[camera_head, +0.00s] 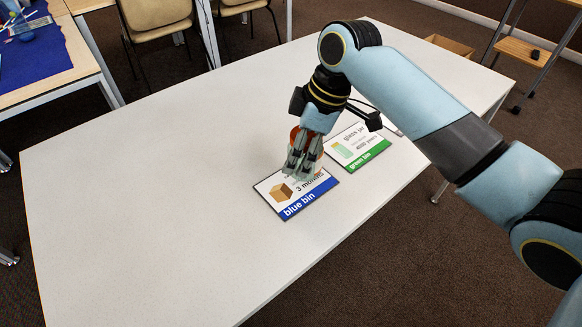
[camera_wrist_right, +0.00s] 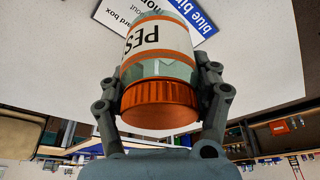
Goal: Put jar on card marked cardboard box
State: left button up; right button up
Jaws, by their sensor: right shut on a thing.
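The jar (camera_wrist_right: 160,72) has an orange lid, clear greenish glass and a white label reading "PES". My right gripper (camera_wrist_right: 162,92) is shut on it, with one finger on each side. In the head view my right gripper (camera_head: 303,160) covers most of the jar, and only some orange (camera_head: 294,134) shows. It is at the upper part of the blue bin card (camera_head: 305,202), which has a cardboard box picture and "3 months". The card also shows past the jar in the wrist view (camera_wrist_right: 200,18). I cannot tell whether the jar touches the card. My left gripper is out of view.
A green bin card (camera_head: 358,146) with a glass jar picture lies to the right, partly under my arm. The white table (camera_head: 150,190) is clear on the left and front. Chairs (camera_head: 158,20) and a table with a blue cloth (camera_head: 38,55) stand behind.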

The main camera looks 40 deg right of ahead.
aim_at(312, 135)
jog(key=shift+w+a+f, duration=0.5)
jog(key=shift+w+a, duration=0.05)
jog(key=shift+f+b, duration=0.3)
jog(key=shift+f, duration=1.65)
jog(key=shift+f, duration=0.15)
jog(key=o, duration=1.3)
jog(key=p+v, duration=0.1)
jog(key=v, duration=1.1)
jog(key=shift+p, duration=0.35)
